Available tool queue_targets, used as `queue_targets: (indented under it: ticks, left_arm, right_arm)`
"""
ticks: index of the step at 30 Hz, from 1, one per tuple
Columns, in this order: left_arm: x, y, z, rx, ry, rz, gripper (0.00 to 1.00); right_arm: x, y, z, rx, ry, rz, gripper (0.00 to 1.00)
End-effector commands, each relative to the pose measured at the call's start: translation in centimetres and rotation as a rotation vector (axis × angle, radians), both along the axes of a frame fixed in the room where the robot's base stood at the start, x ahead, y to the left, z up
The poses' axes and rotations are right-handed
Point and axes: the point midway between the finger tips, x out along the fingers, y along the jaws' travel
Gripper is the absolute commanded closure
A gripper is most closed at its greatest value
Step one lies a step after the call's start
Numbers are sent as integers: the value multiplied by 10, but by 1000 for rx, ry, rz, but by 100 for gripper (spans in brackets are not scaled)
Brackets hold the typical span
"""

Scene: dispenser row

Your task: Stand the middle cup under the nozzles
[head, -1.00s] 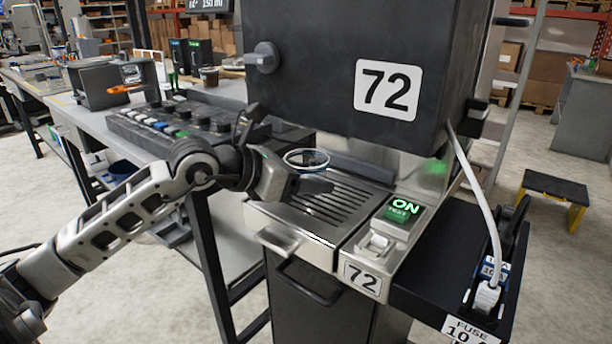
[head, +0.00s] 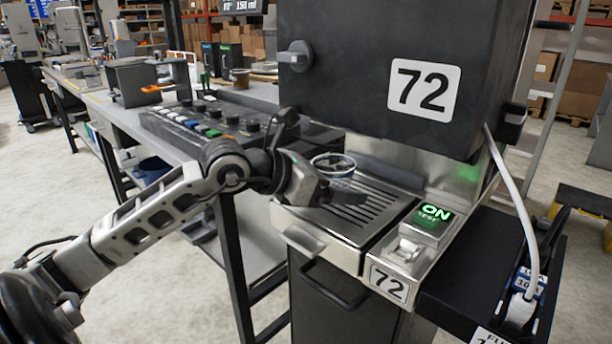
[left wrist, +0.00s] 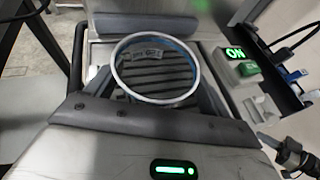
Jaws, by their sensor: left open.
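A clear cup with a pale round rim (head: 333,163) stands at the back left of the slatted steel drip tray (head: 372,212) of machine 72. In the left wrist view I look down into the cup (left wrist: 120,72), and the tray slats show through it. My left gripper (head: 338,188) is open at the cup, low over the tray. The gripper hides the cup's lower part in the head view. I cannot tell whether the fingers touch the cup. The nozzles are hidden behind the black housing (head: 350,100).
A lit green ON switch (head: 432,218) sits right of the tray. A white cable (head: 520,200) runs to a black side shelf (head: 470,290). A grey bench (head: 110,105) with a row of coloured keys (head: 205,128) stands left, behind my arm.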

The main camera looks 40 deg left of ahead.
Motion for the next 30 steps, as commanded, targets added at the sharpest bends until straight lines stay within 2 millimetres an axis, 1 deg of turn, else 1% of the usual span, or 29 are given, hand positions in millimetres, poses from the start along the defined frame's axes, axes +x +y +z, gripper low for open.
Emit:
queue_targets:
  ticks: [1, 4, 14, 24, 30]
  left_arm:
    - [0, 3, -1, 3, 3, 6, 16]
    - [-11, 8, 1, 2, 5, 8, 16]
    - [-55, 26, 23, -2, 1, 4, 16]
    - [-108, 49, 49, -1, -2, 2, 16]
    - [-129, 58, 59, 0, -1, 0, 16]
  right_arm:
    - [1, 0, 4, -1, -9, 1, 100]
    - [2, 0, 7, 1, -23, 2, 100]
    - [0, 0, 1, -3, -27, 7, 100]
    - [-2, 1, -2, -5, -25, 10, 100]
    - [-2, 1, -2, -5, -24, 10, 100]
